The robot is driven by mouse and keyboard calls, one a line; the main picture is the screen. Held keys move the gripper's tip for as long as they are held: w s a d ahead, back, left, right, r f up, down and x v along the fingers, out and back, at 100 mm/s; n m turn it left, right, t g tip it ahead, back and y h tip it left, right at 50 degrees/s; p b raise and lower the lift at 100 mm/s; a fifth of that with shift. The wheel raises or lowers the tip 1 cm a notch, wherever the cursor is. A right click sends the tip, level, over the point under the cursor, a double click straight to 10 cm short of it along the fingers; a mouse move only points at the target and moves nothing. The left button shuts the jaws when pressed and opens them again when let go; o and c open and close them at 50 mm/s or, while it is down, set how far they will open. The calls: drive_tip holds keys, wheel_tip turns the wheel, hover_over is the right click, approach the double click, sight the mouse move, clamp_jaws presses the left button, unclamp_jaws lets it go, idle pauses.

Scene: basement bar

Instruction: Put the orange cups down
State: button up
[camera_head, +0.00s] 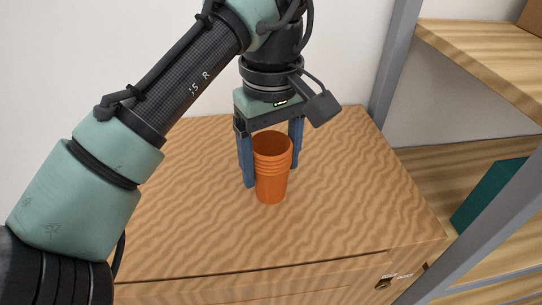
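The orange cups (271,178) are nested in one upright stack at the middle of the wooden cabinet top (190,225). My gripper (270,165) points down over them, with one blue finger at the stack's left side and the other behind its right side. The left finger looks close against the cups, while the right finger is partly hidden behind the rim. I cannot tell whether both fingers touch the stack, or whether its base rests on the wood or hangs just above it.
A grey-framed shelf (397,60) with wooden boards stands at the right, holding a teal box (492,195). A white wall (60,70) is behind. The cabinet top is clear around the cups. Its front edge has a latch (384,283) below it at the right.

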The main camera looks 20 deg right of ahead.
drive_tip(key=shift+o, duration=1.4)
wheel_tip(320, 180, up, 12)
drive_tip(key=shift+r+b, duration=0.2)
drive_tip(key=shift+b, duration=1)
